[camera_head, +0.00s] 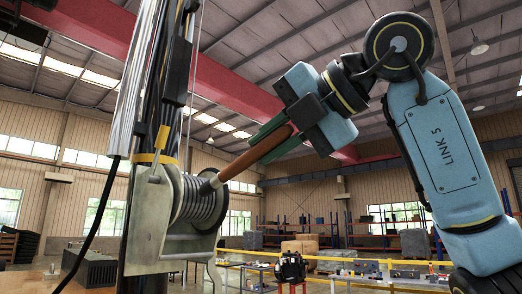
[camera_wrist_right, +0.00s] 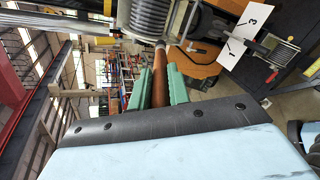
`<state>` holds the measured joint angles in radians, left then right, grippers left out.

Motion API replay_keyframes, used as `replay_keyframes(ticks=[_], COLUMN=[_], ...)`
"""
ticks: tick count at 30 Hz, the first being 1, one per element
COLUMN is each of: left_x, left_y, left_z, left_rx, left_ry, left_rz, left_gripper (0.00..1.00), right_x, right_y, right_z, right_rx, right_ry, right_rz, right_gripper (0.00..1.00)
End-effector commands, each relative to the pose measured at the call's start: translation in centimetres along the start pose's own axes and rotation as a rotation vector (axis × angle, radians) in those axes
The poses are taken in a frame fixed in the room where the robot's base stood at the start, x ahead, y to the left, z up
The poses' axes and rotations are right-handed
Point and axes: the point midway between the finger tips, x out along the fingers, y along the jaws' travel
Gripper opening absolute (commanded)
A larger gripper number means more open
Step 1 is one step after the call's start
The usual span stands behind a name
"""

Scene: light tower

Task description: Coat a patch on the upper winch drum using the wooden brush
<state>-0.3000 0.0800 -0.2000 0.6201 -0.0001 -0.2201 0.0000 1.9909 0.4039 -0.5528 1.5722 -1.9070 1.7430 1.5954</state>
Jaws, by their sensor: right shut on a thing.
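The winch drum (camera_head: 203,204), wound with grey cable, sits in a metal bracket on the tower mast in the head view. It also shows at the top of the right wrist view (camera_wrist_right: 150,18). My right gripper (camera_head: 272,142) is shut on the brown handle of the wooden brush (camera_head: 248,157), which slants down to the left. The handle lies between the green fingers in the right wrist view (camera_wrist_right: 160,88). The brush's pale end is at the drum's upper right side and appears to touch it; exact contact is unclear. I see no clear coated patch. My left gripper is not in view.
The dark mast (camera_head: 165,90) rises left of the drum, with a yellow strap (camera_head: 155,158) and a hanging black cable (camera_head: 92,225). A second, smaller winch (camera_wrist_right: 283,52) and a white numbered plate (camera_wrist_right: 245,38) show in the right wrist view. A yellow railing (camera_head: 350,284) stands beyond.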

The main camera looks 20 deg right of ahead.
Motion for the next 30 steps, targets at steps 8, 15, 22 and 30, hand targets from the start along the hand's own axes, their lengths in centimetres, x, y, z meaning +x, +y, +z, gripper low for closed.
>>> replay_keyframes(ticks=[8, 15, 22, 30], left_x=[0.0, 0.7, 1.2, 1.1], left_y=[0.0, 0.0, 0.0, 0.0], left_z=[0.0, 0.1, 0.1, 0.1], left_rx=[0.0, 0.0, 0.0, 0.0], left_ry=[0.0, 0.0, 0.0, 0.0], left_rz=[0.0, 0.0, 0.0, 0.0], left_gripper=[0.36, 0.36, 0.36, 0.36], right_x=[-0.1, -1.4, -2.9, -2.9], right_y=[0.0, -0.5, -0.9, -0.9], right_z=[0.0, -0.3, -0.5, -0.5], right_rx=[0.0, 0.0, 0.0, 0.0], right_ry=[0.0, -0.003, -0.001, 0.0], right_rz=[0.001, 0.003, 0.002, 0.001], right_gripper=[0.0, 0.0, 0.0, 0.0])
